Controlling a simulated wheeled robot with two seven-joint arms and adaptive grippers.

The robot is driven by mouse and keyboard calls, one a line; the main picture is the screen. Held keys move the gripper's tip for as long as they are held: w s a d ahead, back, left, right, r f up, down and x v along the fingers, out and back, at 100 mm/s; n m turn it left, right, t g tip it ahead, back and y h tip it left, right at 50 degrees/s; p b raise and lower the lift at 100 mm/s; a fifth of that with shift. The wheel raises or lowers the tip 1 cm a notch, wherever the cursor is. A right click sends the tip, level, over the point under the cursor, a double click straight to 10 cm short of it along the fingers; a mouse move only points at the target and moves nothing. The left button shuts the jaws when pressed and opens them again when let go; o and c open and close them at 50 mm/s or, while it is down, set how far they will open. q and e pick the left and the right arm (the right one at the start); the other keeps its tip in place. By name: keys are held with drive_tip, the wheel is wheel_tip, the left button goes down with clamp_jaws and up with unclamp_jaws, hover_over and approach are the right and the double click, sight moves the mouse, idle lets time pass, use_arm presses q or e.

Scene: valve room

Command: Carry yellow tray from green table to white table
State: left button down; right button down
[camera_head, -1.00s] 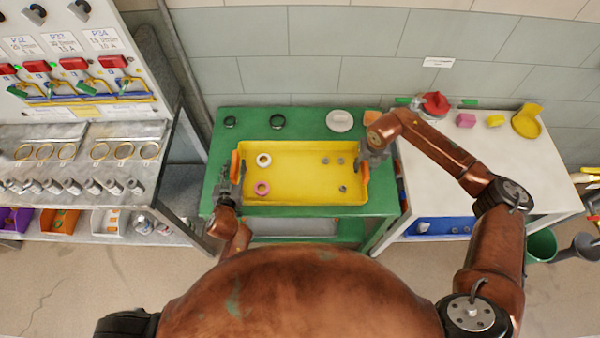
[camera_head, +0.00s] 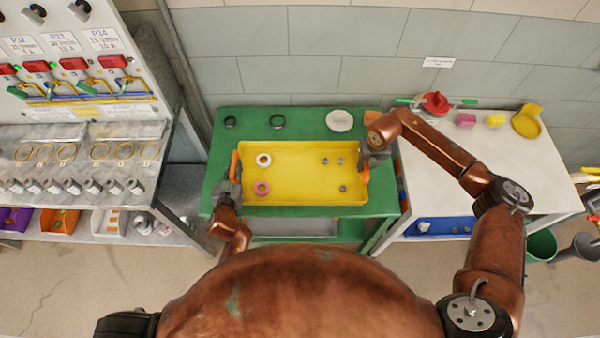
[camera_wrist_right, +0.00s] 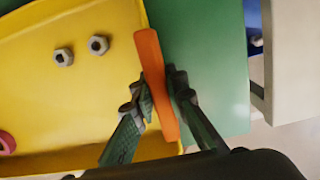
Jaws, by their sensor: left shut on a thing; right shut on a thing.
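The yellow tray (camera_head: 300,177) is over the green table (camera_head: 305,114). It holds a white ring (camera_head: 264,160), a pink ring (camera_head: 262,188) and several grey nuts (camera_head: 343,188). My left gripper (camera_head: 233,182) is shut on the orange handle at the tray's left end. My right gripper (camera_head: 366,165) is shut on the orange handle at the right end; in the right wrist view its fingers (camera_wrist_right: 160,98) sit on both sides of that handle (camera_wrist_right: 157,85). I cannot tell whether the tray touches the tabletop. The white table (camera_head: 460,175) stands to the right.
The white table carries a red valve wheel (camera_head: 435,103), a pink block (camera_head: 466,120), a yellow block (camera_head: 495,120) and a yellow holder (camera_head: 527,122) along its back. Its front is clear. A grey shelf rack (camera_head: 90,150) stands left. A white disc (camera_head: 340,121) lies behind the tray.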

use_arm(q)
drive_tip(key=shift+w+r, duration=0.1)
drive_tip(key=shift+r, duration=0.1)
use_arm(e)
drive_tip(key=shift+w+r, duration=0.1)
drive_tip(key=shift+r, duration=0.05)
